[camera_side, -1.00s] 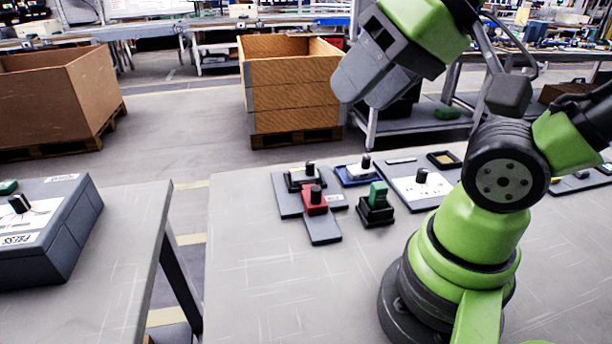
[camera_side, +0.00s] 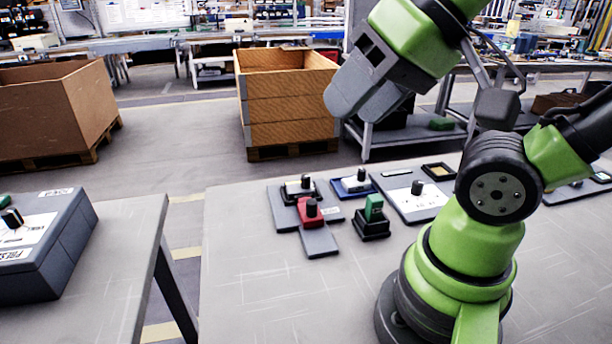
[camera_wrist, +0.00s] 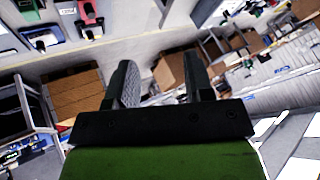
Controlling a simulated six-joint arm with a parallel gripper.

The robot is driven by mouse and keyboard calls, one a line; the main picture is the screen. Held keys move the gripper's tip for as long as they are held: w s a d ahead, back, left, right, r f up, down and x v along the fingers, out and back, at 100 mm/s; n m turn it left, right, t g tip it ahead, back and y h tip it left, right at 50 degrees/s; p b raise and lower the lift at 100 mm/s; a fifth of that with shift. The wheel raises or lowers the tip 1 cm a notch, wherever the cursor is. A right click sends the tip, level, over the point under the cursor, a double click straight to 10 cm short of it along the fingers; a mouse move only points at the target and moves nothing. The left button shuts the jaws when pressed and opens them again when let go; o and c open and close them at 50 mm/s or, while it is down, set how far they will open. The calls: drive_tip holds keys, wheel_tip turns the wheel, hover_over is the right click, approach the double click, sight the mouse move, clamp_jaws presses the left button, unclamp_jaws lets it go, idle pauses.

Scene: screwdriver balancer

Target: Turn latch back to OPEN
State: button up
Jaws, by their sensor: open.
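My gripper (camera_side: 350,92) is raised high above the far side of the table, empty and clear of everything. In the wrist view its two dark fingers (camera_wrist: 160,82) stand apart with nothing between them. Several low fixtures with black knobs stand on the table; I cannot tell by its marking which carries the latch. A white-faced panel (camera_side: 432,204) with a black knob (camera_side: 417,187) lies near the arm. A red block (camera_side: 309,213) with a black knob sits on a grey base (camera_side: 319,242). A blue-framed fixture (camera_side: 345,190) with a knob lies behind it.
A green block (camera_side: 374,207) stands in a black holder (camera_side: 372,225) between the fixtures and the arm. A grey box (camera_side: 55,262) with a black knob is on a separate table at left. The table's front left is bare. Wooden crates (camera_side: 290,105) stand on the floor behind.

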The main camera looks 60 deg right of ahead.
drive_tip(key=w+d+m+g+h, duration=0.15)
drive_tip(key=w+d, duration=0.25)
drive_tip(key=w, duration=0.4)
drive_tip(key=m+g, duration=0.6)
drive_tip(key=m, duration=0.1)
hover_over(306, 176)
drive_tip(key=shift+h, duration=0.25)
wheel_tip(306, 176, down, 17)
drive_tip(key=shift+f, duration=0.2)
wheel_tip(306, 176, down, 10)
drive_tip(key=shift+f, duration=0.1)
clamp_jaws()
